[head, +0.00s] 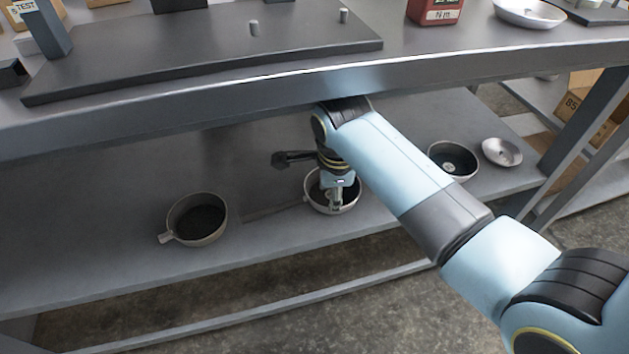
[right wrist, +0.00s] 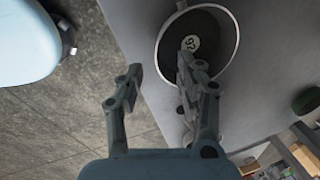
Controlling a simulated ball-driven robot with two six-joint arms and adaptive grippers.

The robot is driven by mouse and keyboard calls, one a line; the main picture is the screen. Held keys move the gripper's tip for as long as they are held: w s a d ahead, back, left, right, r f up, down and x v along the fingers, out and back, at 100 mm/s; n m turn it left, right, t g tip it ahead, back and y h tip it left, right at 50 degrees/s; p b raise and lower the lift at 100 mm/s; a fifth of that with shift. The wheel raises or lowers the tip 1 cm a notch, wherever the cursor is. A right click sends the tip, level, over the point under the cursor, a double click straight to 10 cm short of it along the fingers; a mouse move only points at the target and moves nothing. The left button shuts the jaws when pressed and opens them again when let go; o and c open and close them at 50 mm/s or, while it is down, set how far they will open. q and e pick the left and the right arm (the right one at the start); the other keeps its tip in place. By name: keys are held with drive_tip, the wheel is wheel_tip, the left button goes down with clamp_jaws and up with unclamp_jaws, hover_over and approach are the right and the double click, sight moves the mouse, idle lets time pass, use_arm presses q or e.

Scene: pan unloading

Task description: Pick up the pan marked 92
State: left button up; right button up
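The pan marked 92 shows in the right wrist view (right wrist: 191,43), a light-rimmed round pan with a dark inside and a round white label. In the head view, a pan (head: 350,204) stands on the lower shelf under my right gripper (head: 336,203), which partly hides it. In the right wrist view my right gripper (right wrist: 160,84) is open and empty. One finger overlaps the pan's near rim and inside; the other is outside the rim. I cannot tell whether either touches it. My left gripper is not in view.
Another pan (head: 198,219) stands to the left on the lower shelf (head: 90,230). A pan (head: 453,162) and a small metal dish (head: 502,152) stand to the right. The upper table's front edge (head: 230,95) overhangs the shelf. Bare shelf lies between the pans.

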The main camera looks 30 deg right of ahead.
sight(319, 199)
drive_tip(key=shift+w+f+b, duration=0.15)
drive_tip(key=shift+w+b, duration=0.15)
drive_tip(key=shift+w, duration=0.25)
drive_tip(key=shift+b+x, duration=0.4)
drive_tip(key=shift+x, duration=0.55)
drive_tip(key=x, duration=0.1)
drive_tip(key=b+x, duration=0.1)
drive_tip(key=x, duration=0.1)
drive_tip(key=b+x, duration=0.1)
drive_tip(key=shift+s+d+f, duration=0.1)
drive_tip(key=shift+s+f, duration=0.2)
drive_tip(key=shift+f, duration=0.15)
drive_tip(key=shift+r, duration=0.1)
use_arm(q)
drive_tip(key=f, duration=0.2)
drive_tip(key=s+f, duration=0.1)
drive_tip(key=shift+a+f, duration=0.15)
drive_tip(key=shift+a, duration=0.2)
use_arm(e)
clamp_jaws()
